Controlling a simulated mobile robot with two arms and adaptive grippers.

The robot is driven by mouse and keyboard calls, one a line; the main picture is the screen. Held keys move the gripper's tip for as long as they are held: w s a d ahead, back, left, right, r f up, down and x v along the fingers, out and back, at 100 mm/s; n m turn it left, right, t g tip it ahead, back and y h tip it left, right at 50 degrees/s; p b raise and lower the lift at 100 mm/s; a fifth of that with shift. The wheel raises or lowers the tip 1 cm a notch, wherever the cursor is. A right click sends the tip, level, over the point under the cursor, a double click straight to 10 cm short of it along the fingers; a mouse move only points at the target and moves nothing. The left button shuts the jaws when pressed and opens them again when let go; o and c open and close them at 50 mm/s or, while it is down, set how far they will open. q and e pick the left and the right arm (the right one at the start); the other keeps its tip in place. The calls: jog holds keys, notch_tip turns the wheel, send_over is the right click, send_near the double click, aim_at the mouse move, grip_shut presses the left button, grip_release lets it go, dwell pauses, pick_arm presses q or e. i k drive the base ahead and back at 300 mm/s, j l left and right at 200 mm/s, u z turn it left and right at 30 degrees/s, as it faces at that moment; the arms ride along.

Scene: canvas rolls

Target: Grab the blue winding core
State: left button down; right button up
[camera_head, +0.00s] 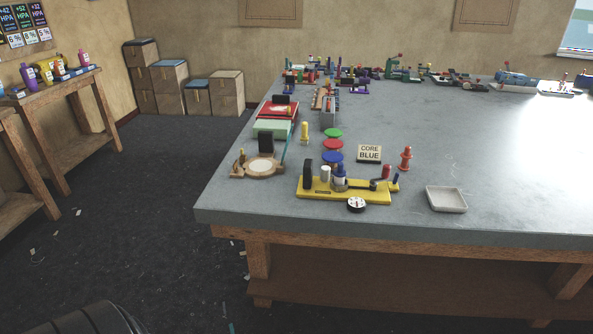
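A small upright blue core-like piece (340,172) shows at the yellow winding fixture (350,194) near the front of the grey table. I cannot tell whether it stands on the fixture or just behind it; its lower part is partly hidden. A flat blue disc (332,157) lies just behind it. A sign reading "CORE BLUE" (369,153) stands to the right of the disc. A red upright piece (405,157) and a yellow upright piece (304,132) stand apart on the table. Neither of my grippers is in view.
The grey table (510,160) has free room on its right. A shallow grey tray (446,199) and a round dial (356,205) lie near the front edge. Red (333,144) and green (333,132) discs lie behind the blue one. A round-plate device (259,167) stands left.

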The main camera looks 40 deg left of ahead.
aim_at(340, 173)
jog(key=u, duration=0.95)
jog(key=i, duration=0.15)
